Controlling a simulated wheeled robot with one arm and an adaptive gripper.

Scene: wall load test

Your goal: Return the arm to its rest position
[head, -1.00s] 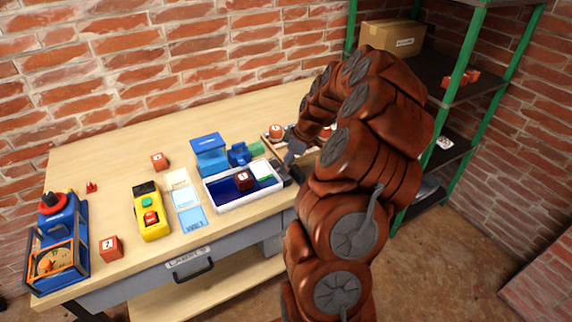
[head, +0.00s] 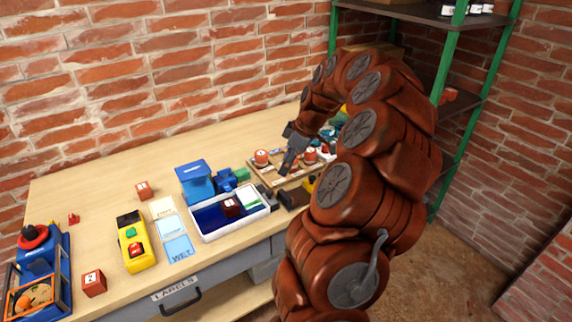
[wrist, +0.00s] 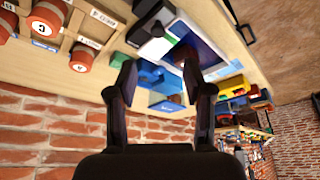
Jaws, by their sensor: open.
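My arm (head: 352,195), brown-red and segmented, arches up over the right end of the bench. My gripper (head: 291,160) hangs at its end, above the wooden tray and to the right of the blue box. In the wrist view the two dark fingers (wrist: 158,78) stand wide apart with nothing between them. The arm hides part of the bench's right end.
A wooden tray (head: 267,177) holds several round red-brown items. A white-rimmed blue tray (head: 207,237), a blue box (head: 195,182), a yellow device (head: 128,232) and red cubes stand on the bench. A green-framed shelf (head: 447,90) is close on the right. Brick walls enclose the corner.

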